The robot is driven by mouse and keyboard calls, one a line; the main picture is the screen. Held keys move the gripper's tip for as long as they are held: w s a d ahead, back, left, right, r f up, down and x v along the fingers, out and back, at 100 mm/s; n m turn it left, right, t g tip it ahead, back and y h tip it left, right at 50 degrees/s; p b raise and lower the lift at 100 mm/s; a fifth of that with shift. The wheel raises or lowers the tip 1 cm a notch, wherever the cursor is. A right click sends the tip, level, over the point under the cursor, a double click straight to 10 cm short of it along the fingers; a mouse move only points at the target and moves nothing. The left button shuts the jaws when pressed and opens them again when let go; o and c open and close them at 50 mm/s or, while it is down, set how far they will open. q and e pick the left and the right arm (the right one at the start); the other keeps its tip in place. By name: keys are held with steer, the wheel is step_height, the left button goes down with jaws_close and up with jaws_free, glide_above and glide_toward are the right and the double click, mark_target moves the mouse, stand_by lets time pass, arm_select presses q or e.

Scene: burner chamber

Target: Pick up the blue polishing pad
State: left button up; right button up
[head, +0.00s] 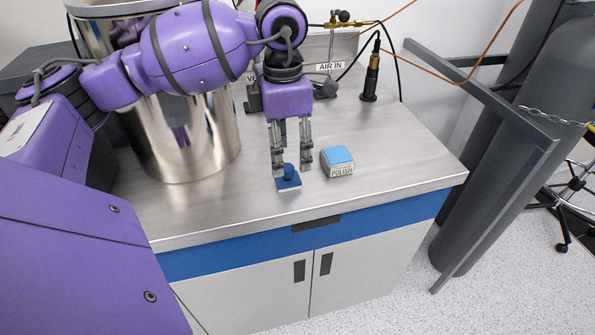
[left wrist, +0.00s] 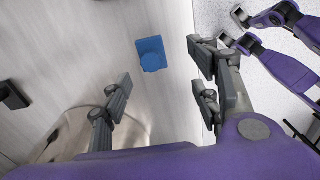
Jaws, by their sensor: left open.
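The blue polishing pad (head: 288,182) lies on the steel counter, a flat square with a round blue knob on top. It also shows in the left wrist view (left wrist: 151,54), apart from both fingers. My left gripper (head: 291,168) is open and empty, pointing down at the pad. In the head view its fingers stand to either side of the knob, just behind it. In the left wrist view the gripper (left wrist: 158,80) has its fingers wide apart, with the pad in the gap between their lines. Purple parts with grey ends, seemingly my right gripper, show at the upper right there.
A small box (head: 341,171) labelled POLISH, with a blue top, stands just right of the gripper. A large shiny metal cylinder (head: 180,140) stands left. Fittings and an AIR IN sign (head: 330,66) are behind. The front counter (head: 390,180) is clear on the right.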

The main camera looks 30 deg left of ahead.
mark_target(287, 167)
arm_select(q)
steer(key=shift+w+a+f, duration=0.2)
steer(key=shift+w+f, duration=0.45)
steer(key=shift+f, duration=0.2)
steer(key=shift+s+f, duration=0.5)
steer(key=shift+f, duration=0.15)
steer(key=f, duration=0.2)
steer(key=f+p, duration=0.1)
steer(key=shift+w+a+f, duration=0.15)
steer(key=shift+w+f, duration=0.25)
steer(key=shift+f, duration=0.25)
steer(key=shift+s, duration=0.1)
arm_select(e)
steer(key=shift+w+d+r, duration=0.1)
steer(key=shift+w+r, duration=0.45)
steer(key=shift+w, duration=0.1)
arm_select(q)
steer(key=shift+c, duration=0.2)
steer(key=c, duration=1.2)
arm_select(e)
steer(key=shift+w+r, duration=0.1)
arm_select(q)
steer(key=shift+r, duration=0.1)
